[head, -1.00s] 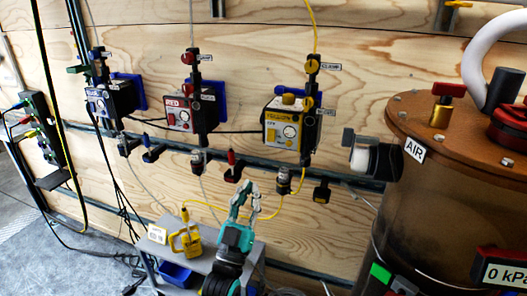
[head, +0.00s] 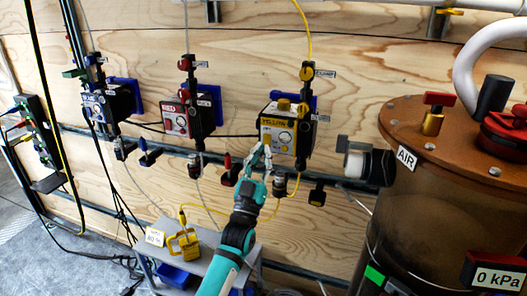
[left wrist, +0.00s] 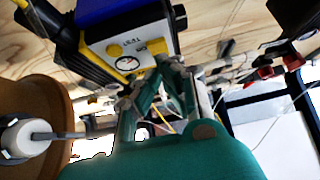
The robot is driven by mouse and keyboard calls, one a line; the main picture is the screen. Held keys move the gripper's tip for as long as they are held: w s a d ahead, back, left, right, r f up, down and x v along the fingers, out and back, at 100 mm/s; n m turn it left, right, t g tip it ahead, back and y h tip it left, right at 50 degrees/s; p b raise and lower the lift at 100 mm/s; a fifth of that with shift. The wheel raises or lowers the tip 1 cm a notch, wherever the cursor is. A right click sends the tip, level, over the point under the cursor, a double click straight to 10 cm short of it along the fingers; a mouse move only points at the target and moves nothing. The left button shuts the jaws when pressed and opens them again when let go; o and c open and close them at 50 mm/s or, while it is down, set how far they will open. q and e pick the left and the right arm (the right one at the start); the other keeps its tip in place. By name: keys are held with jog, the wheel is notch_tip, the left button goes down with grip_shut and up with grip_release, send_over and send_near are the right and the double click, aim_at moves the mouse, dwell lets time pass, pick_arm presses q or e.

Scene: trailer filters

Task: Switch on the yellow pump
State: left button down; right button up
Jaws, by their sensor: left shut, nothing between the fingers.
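The yellow pump (head: 278,134) hangs on the plywood wall, with a yellow face, a round gauge and a yellow knob on top. My left gripper (head: 261,150) is shut and empty, its fingertips at the lower left of the pump's front. In the left wrist view the pump's white panel (left wrist: 113,62) with its gauge shows turned over, and the gripper's fingertips (left wrist: 172,66) are close to a yellow part beside it. I cannot tell whether they touch it. The pump's switch is not clearly visible. My right gripper is not in view.
A red pump (head: 173,121) and a blue pump (head: 97,108) hang farther left. A brown tank (head: 410,190) marked AIR stands close on the right. A yellow padlock-like item (head: 187,245) sits on the grey bench (head: 212,240) below. Hoses and a dark rail (head: 225,160) run along the wall.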

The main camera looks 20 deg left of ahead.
pick_arm(q)
jog(key=shift+w+f, duration=0.1)
jog(key=shift+w, duration=0.5)
jog(key=shift+w+f+b, duration=0.3)
jog(key=shift+w+b, duration=0.05)
jog(key=shift+b, duration=0.3)
jog(key=shift+r, duration=0.15)
jog(key=v, duration=1.2)
